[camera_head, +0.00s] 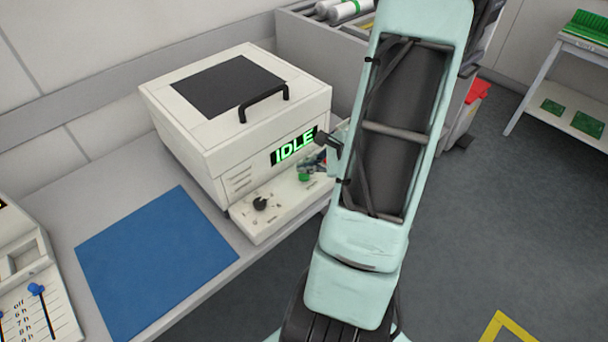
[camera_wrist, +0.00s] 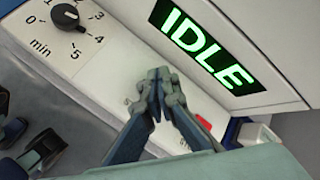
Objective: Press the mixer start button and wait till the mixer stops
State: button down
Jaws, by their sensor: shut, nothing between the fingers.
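The mixer (camera_head: 190,130) is a white box on the bench with a dark lid panel and a black handle. Its green display (camera_head: 294,147) reads IDLE, and it also shows in the wrist view (camera_wrist: 211,48). A green button (camera_head: 304,177) sits on the ledge below the display. My gripper (camera_wrist: 158,76) is shut and empty, with its fingertips over this ledge in the wrist view. There the fingers hide the green button, and I cannot tell whether they touch it. A small red part (camera_wrist: 206,124) shows beside the fingers. In the head view my arm partly covers the gripper.
A black minute dial (camera_head: 260,203) is on the same ledge, left of the button. A device with a blue slider (camera_head: 37,290) stands at lower left. Open floor lies to the right.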

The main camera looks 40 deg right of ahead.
jog(key=shift+f, duration=0.2)
jog(key=shift+f+b, duration=0.25)
jog(key=shift+b, duration=0.45)
